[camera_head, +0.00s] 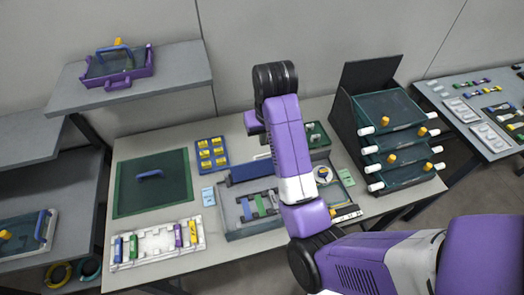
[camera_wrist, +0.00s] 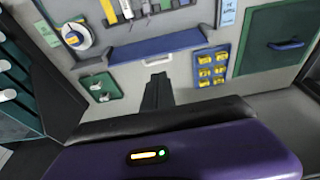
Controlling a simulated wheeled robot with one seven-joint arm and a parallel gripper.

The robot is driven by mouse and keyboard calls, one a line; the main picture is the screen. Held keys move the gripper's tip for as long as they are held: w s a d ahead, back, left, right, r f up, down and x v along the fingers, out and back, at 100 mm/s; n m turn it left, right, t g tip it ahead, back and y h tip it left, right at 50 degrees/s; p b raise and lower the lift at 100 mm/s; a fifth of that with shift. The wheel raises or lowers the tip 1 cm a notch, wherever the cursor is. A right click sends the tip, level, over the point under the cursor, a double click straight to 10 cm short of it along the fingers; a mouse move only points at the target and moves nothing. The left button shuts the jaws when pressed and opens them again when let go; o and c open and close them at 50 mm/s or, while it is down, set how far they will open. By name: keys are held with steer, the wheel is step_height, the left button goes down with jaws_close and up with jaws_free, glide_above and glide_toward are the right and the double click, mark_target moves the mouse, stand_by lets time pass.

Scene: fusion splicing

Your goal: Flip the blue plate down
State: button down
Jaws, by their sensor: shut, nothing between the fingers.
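The blue plate (camera_head: 250,170) is a long bar-like panel along the back edge of a grey tray (camera_head: 236,232) on the table. It looks raised rather than lying flat over the tray, and my arm covers its right part in the head view. In the wrist view the blue plate (camera_wrist: 155,45) runs across the upper middle, with the tray and its colored strips beyond it. My gripper (camera_wrist: 158,78) shows as dark fingers close together, empty, just short of the plate on its back side. I see a gap in the picture but cannot tell its depth. The head view hides the fingertips.
A yellow-part tray (camera_head: 212,153) and a green panel with a blue handle (camera_head: 135,195) lie to the left. A white rack (camera_head: 155,245) stands in front. A dark shelf stack (camera_head: 395,135) stands to the right. A small green tray (camera_wrist: 100,85) sits beside the plate.

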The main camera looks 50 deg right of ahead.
steer(key=shift+f, duration=0.15)
steer(key=b, duration=0.7)
glide_above(261, 156)
steer(key=s, duration=0.1)
steer(key=f, duration=0.7)
steer(key=shift+s+a+f, duration=0.15)
steer(key=shift+s+a, duration=0.05)
steer(key=shift+a, duration=0.15)
steer(key=shift+p+x, duration=0.45)
steer(key=shift+x, duration=0.65)
steer(key=shift+f, duration=0.1)
